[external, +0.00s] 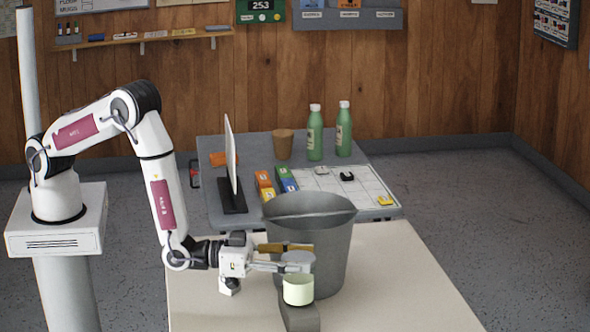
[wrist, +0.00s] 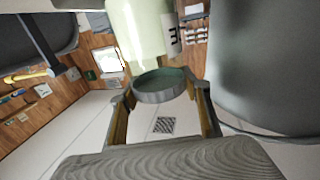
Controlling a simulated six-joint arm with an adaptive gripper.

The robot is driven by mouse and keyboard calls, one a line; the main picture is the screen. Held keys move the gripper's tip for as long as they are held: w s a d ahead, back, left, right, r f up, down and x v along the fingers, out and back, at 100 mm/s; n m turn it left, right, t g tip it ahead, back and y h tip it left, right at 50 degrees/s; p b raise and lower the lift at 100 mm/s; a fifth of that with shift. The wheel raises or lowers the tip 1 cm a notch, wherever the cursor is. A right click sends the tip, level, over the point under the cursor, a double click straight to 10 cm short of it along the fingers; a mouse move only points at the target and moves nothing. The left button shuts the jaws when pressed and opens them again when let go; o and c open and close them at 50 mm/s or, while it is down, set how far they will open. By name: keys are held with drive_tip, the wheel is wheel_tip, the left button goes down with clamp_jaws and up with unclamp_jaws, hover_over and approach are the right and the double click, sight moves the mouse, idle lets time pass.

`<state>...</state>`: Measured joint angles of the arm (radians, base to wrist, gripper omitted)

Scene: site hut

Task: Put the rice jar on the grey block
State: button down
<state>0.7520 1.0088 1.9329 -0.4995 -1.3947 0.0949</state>
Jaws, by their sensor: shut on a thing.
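The rice jar (external: 298,291) is pale green-white with a grey lid and is upright in the external view. In the wrist view the jar (wrist: 137,30) shows at the top with part of a dark-lettered label, and its lid (wrist: 160,93) is between my fingers. My gripper (external: 284,258) reaches in from the left and is shut on the jar at its lid; it also shows in the wrist view (wrist: 164,100). The grey block (external: 301,321) is directly below the jar in the external view. I cannot tell whether the jar's base touches it.
A large grey bucket (external: 335,260) stands close behind and right of the jar. The pale table (external: 400,300) is clear to the right. On the grey table behind are a monitor (external: 231,160), a brown cup (external: 283,145), two green bottles (external: 315,135) and coloured boxes (external: 265,185).

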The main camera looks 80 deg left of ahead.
drive_tip(key=c, duration=1)
unclamp_jaws()
drive_tip(key=shift+f, duration=0.1)
drive_tip(key=shift+c, duration=0.2)
drive_tip(key=v, duration=1.2)
